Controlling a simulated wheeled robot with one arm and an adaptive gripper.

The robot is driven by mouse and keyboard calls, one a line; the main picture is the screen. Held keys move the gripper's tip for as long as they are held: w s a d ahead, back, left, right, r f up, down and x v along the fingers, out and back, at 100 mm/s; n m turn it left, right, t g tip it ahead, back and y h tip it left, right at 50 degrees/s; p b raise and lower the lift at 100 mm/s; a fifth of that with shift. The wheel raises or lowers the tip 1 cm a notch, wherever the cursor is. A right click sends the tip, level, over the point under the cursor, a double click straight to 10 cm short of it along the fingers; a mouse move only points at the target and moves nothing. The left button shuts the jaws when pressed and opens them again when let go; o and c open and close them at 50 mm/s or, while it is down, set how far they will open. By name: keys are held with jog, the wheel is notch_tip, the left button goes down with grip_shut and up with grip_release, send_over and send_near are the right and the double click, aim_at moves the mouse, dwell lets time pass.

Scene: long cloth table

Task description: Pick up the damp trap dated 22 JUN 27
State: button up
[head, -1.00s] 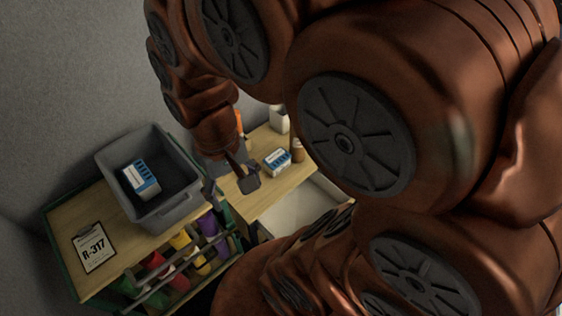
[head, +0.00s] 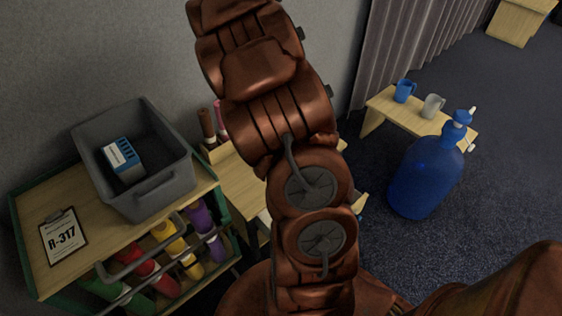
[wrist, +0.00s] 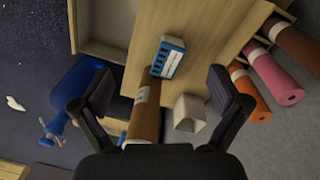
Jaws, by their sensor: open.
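A small blue and white box (wrist: 168,57) lies on the wooden table (wrist: 205,40) in the wrist view. It is ahead of my gripper (wrist: 160,92), between the lines of its two fingers and apart from them. The gripper is open and empty. A similar blue and white box (head: 123,160) lies in a grey bin (head: 168,190) in the head view. No date is legible on either box, so I cannot tell which one is dated 22 JUN 27. My arm hides the table box and the gripper is not visible in the head view.
A blue jug (head: 425,175) stands on the floor by a low bench (head: 380,103) with mugs.

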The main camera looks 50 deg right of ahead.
jog(key=w+d+f+m+b, duration=0.1)
jog(key=d+f+b, duration=0.1)
jog(key=d+f, duration=0.2)
jog(key=d+f+m+b, duration=0.1)
jog(key=d+f+b, duration=0.1)
jog(key=f, duration=0.6)
jog(key=w+d+f+m+b, duration=0.1)
jog(key=d+f+m+b, duration=0.1)
jog(key=d+f, duration=0.3)
jog(key=shift+w+d+f+t, duration=0.3)
jog(key=shift+d+f, duration=0.05)
jog(key=shift+f, duration=0.25)
jog(key=shift+w+d+f+b, duration=0.1)
jog(key=shift+f+b, duration=0.25)
jog(key=shift+f, duration=1.55)
jog(key=shift+w+d+f+b, duration=0.1)
jog(key=shift+f+b, duration=0.2)
jog(key=shift+f, duration=1.55)
jog(key=c, duration=1.4)
jog(key=shift+r, duration=0.15)
